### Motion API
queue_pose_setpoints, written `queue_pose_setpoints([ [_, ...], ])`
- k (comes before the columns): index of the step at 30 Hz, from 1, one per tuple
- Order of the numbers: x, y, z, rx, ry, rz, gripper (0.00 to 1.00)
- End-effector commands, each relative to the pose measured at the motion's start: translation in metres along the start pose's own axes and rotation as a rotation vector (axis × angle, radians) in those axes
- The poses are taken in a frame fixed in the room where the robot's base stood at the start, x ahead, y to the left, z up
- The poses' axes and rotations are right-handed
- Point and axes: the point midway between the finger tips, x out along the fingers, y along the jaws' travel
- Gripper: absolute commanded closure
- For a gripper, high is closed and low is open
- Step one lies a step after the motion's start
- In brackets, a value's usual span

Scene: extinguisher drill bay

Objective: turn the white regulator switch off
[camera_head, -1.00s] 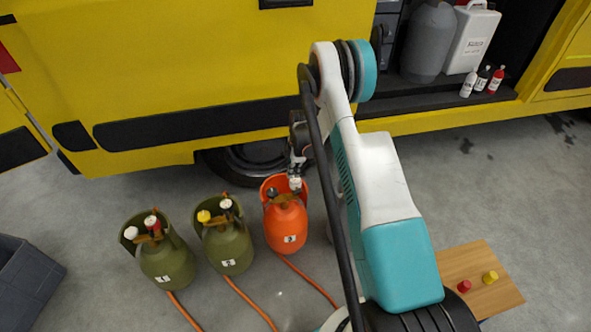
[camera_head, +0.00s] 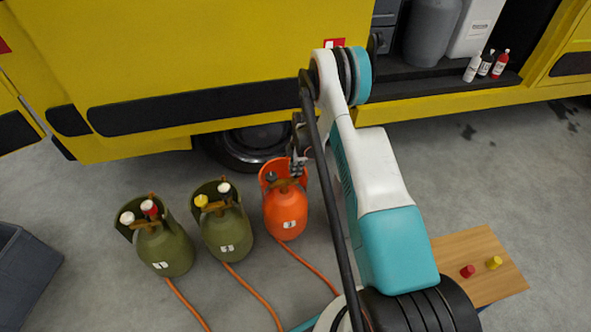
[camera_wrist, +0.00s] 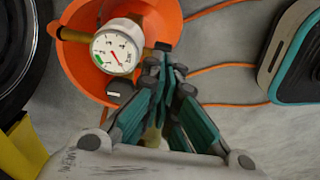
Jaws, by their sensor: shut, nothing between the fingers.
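The orange gas cylinder (camera_head: 286,213) stands upright on the floor and bears the label 3. My gripper (camera_head: 298,170) is shut and empty over the right of its collar. In the wrist view, the fingertips (camera_wrist: 165,62) are beside a round white dial gauge (camera_wrist: 117,52) with a red needle. A dark knob (camera_wrist: 120,91) with a white mark sits below the gauge. A pale piece (camera_wrist: 152,136) shows partly behind the fingers; I cannot tell whether it is a switch. White knobs also show on the left green cylinder (camera_head: 127,217) and middle green cylinder (camera_head: 224,187).
A red knob (camera_head: 149,207) and a yellow knob (camera_head: 201,201) sit on the green cylinders. Orange hoses (camera_head: 253,296) run along the floor. The yellow truck (camera_head: 230,60) is close behind. A small wooden table (camera_head: 480,252) with red and yellow pieces stands right.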

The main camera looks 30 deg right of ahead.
Motion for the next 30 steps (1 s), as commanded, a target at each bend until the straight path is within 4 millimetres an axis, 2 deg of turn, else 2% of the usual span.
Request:
queue_pose_setpoints([
  [8, 0.006, 0.000, 0.021, 0.001, 0.000, 0.000, 1.00],
  [20, 0.007, 0.000, 0.019, 0.000, 0.000, 0.000, 1.00],
  [30, 0.011, 0.000, 0.005, -0.001, 0.000, 0.000, 1.00],
])
